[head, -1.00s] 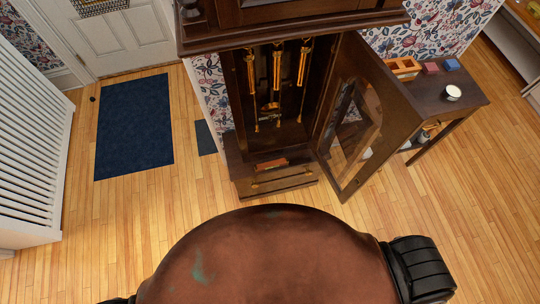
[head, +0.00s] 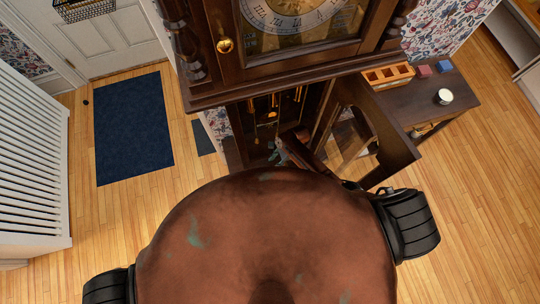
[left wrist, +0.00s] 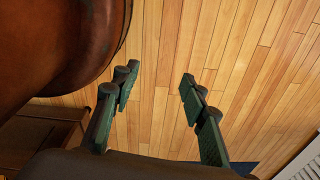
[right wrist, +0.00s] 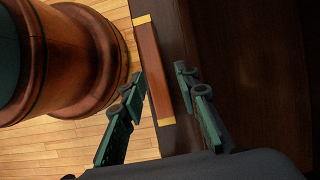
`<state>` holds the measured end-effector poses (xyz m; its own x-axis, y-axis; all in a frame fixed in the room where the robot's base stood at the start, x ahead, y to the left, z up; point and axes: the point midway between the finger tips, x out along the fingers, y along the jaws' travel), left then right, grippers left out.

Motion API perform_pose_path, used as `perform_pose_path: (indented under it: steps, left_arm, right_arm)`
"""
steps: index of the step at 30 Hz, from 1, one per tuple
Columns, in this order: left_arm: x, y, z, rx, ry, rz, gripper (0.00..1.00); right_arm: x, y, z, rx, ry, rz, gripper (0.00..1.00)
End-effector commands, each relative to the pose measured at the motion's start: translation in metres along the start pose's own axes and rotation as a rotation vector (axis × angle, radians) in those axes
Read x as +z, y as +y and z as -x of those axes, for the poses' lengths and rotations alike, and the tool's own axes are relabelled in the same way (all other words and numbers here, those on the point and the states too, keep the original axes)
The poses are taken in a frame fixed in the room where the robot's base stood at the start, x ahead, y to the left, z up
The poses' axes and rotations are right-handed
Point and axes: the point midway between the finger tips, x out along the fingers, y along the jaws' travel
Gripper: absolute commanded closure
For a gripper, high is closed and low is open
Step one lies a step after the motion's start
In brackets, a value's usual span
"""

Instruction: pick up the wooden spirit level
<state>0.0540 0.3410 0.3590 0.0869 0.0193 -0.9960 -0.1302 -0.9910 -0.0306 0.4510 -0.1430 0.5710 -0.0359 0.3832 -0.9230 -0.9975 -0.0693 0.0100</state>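The wooden spirit level (right wrist: 152,70), a reddish-brown bar with brass ends, lies at the edge of dark wood in the clock case's base. My right gripper (right wrist: 158,76) is open, with one finger on each side of the level in the right wrist view. I cannot tell whether the fingers reach down to it. In the head view my right gripper (head: 281,153) shows small inside the open clock, and the level is hidden there. My left gripper (left wrist: 160,75) is open and empty above the wooden floor.
The tall clock (head: 290,75) stands ahead, its glazed door (head: 400,150) open to the right. Weights and a pendulum (head: 272,114) hang inside. A side table (head: 455,100) with blocks and a white cup (head: 444,97) is at right.

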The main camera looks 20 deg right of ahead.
Motion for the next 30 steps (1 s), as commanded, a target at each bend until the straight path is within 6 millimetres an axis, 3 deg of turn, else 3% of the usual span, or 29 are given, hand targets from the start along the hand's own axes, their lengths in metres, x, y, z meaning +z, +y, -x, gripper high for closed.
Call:
perform_pose_path:
  steps: [5, 10, 13, 18, 25, 30]
  left_arm:
    - [-0.003, 0.001, -0.009, 0.001, 0.004, -0.001, 0.60]
    - [0.033, 0.005, -0.016, 0.005, -0.039, 0.007, 0.60]
    - [0.044, 0.006, -0.022, 0.005, -0.053, 0.008, 0.60]
    - [0.034, 0.006, -0.027, 0.005, -0.042, 0.005, 0.60]
    - [0.007, 0.004, -0.027, 0.004, -0.007, 0.000, 0.60]
    - [0.006, 0.004, -0.027, 0.004, -0.006, 0.000, 0.60]
  right_arm:
    - [-0.004, 0.004, -0.022, 0.002, 0.001, -0.004, 0.71]
    - [-0.009, 0.004, -0.044, 0.003, 0.003, -0.003, 0.71]
    - [-0.011, 0.005, -0.059, 0.002, 0.001, -0.002, 0.71]
    - [-0.010, 0.005, -0.072, 0.001, 0.002, -0.001, 0.71]
    - [-0.008, 0.004, -0.071, 0.000, 0.001, 0.000, 0.71]
    - [-0.008, 0.004, -0.071, 0.000, 0.001, 0.000, 0.83]
